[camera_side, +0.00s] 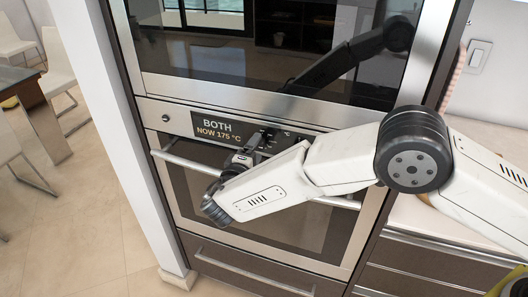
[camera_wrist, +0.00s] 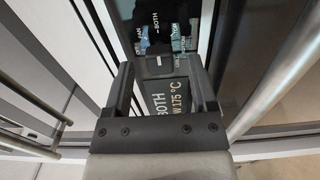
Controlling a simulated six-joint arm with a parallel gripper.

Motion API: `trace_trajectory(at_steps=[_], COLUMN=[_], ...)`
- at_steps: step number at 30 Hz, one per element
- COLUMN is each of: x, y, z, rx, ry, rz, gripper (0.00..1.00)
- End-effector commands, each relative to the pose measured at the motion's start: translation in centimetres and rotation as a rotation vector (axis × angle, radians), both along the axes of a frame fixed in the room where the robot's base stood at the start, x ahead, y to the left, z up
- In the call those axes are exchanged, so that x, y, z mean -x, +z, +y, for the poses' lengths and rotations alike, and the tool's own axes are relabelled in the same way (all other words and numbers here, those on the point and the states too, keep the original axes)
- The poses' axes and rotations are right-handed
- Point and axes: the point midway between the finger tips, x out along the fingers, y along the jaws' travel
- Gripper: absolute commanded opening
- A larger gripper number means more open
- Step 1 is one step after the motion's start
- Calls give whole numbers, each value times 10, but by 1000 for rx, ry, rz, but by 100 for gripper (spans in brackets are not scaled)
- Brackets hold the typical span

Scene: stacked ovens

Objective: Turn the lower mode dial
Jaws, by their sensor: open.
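The lower oven's control panel (camera_side: 290,137) carries a display (camera_side: 217,130) reading "BOTH" and "NOW 175 °C". My gripper (camera_side: 258,142) is at the panel just right of the display, and it hides the dial there in the side view. In the wrist view, my open gripper (camera_wrist: 158,66) has one finger on each side of the dark mode dial (camera_wrist: 159,63), which shows a pale mark. Printed labels around the dial include "BOTH". I cannot tell whether the fingers touch the dial. The display (camera_wrist: 168,108) also shows between the fingers.
Another knob (camera_side: 166,117) sits at the panel's left end. The lower oven's bar handle (camera_side: 190,163) runs below the panel, close to my wrist. The upper oven's dark glass (camera_side: 270,45) is above. A counter (camera_side: 440,225) with drawers stands at the right.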

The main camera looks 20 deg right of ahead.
Motion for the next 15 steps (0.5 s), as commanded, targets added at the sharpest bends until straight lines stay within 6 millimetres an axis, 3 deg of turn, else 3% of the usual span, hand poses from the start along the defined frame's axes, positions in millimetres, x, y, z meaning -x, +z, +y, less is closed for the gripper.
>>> trace_trajectory(at_steps=[6,15], x=[-10,-12], y=[0,0], z=[-11,-12], rx=[1,1], ry=[-1,0], rz=[1,1], gripper=[74,74])
